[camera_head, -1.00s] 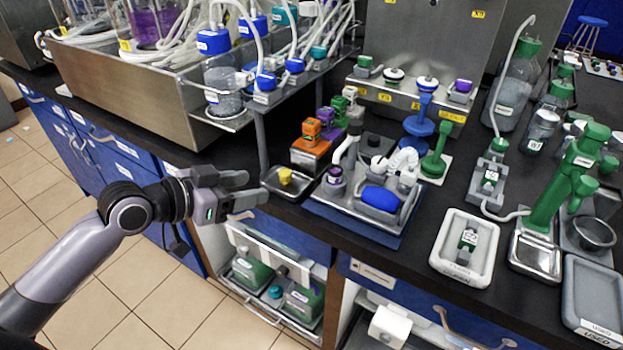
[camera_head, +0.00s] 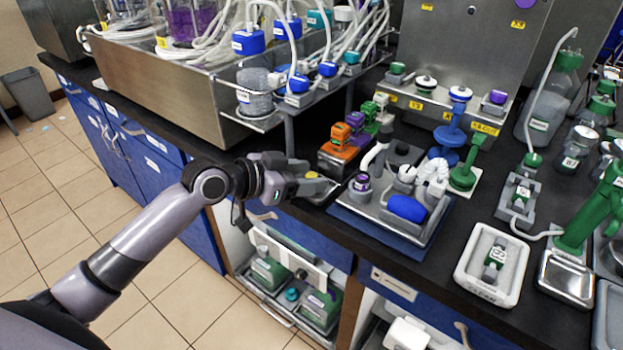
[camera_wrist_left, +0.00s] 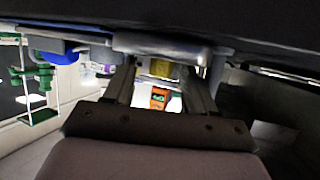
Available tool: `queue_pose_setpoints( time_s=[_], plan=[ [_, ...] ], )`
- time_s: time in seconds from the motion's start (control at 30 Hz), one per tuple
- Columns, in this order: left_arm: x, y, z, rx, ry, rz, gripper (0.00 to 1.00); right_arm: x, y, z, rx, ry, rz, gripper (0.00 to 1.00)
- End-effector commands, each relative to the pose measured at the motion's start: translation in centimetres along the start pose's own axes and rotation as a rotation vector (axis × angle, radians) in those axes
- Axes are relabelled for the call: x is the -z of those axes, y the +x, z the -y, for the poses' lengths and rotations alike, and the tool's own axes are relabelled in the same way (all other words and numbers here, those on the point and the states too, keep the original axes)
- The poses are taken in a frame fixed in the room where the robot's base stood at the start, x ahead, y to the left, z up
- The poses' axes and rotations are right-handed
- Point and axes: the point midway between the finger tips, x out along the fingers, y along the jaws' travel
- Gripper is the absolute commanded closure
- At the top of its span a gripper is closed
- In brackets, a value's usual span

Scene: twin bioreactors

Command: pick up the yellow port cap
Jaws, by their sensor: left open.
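The yellow port cap (camera_wrist_left: 160,68) shows in the left wrist view between the two fingers of my left gripper (camera_wrist_left: 164,76). In the head view only a small yellow patch of it shows (camera_head: 311,175), mostly hidden by the gripper. My left gripper (camera_head: 315,178) is open, its fingers reaching over the small steel tray (camera_head: 332,196) at the bench's front edge. I cannot tell whether the fingers touch the cap. My right gripper is not in view.
An orange block (camera_head: 340,135) on a steel base stands just behind the tray. A blue-based fixture (camera_head: 400,238) is close on its right. A steel post (camera_head: 290,135) rises behind the gripper. An open cabinet shelf (camera_head: 290,290) lies below.

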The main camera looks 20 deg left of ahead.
Motion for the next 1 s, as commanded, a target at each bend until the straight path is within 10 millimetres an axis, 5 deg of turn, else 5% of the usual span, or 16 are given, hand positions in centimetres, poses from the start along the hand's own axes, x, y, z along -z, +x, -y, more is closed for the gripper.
queue_pose_setpoints(
  time_s=[0.17,0.33,0.77,1.0],
  plan=[
    [0.0,0.0,0.0,0.000,0.000,0.000,0.48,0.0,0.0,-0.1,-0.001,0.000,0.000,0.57],
    [0.0,0.0,0.0,0.000,0.000,0.000,1.00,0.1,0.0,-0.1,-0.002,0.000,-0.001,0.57],
    [0.2,-0.2,0.0,0.001,0.000,0.000,1.00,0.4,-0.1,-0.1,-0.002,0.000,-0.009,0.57],
    [2.5,-1.4,-0.1,0.002,0.005,-0.003,1.00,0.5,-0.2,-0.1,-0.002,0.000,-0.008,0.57]
  ],
)
